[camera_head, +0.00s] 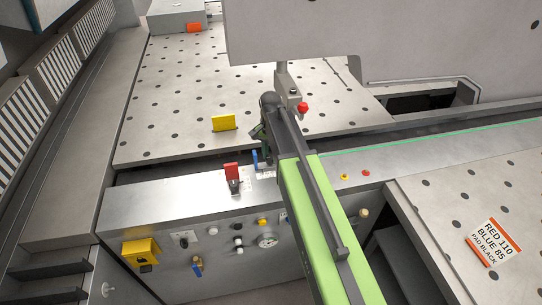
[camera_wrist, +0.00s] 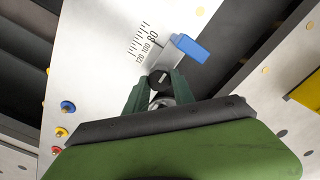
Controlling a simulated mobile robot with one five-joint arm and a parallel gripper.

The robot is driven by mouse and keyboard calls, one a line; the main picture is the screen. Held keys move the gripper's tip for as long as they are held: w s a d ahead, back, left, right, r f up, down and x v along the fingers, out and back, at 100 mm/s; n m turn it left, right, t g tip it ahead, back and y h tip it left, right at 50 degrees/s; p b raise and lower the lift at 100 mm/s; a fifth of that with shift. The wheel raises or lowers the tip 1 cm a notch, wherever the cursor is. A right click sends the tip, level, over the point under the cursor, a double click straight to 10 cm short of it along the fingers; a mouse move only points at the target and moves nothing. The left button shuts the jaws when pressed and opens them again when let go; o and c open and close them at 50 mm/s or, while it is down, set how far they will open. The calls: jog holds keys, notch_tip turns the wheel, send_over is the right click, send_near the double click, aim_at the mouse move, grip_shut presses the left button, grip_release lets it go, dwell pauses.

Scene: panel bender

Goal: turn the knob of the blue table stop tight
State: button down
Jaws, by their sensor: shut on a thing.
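The blue table stop (camera_wrist: 190,47) sits by the printed scale (camera_wrist: 146,42) in the wrist view, close to its 80 mark. Its dark knob (camera_wrist: 160,76) with a pale mark on its end is between my fingers. My gripper (camera_wrist: 159,86) is shut on this knob, with one green finger on each side. In the head view the blue stop (camera_head: 255,159) shows as a small blue strip beside my gripper (camera_head: 262,151). My arm hides the knob there. The red table stop (camera_head: 232,171) with its own dark knob stands just to the left.
A card (camera_head: 493,242) at the right reads RED 110, BLUE 85, PAD BLACK. A yellow block (camera_head: 223,123) stands on the perforated table (camera_head: 180,85).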

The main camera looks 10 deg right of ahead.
aim_at(271, 157)
dwell(0.5)
jog(key=c, duration=1.1)
grip_release()
jog(key=shift+o, duration=0.2)
jog(key=shift+r, duration=0.1)
notch_tip(271, 157, up, 17)
jog(key=p, duration=1.7)
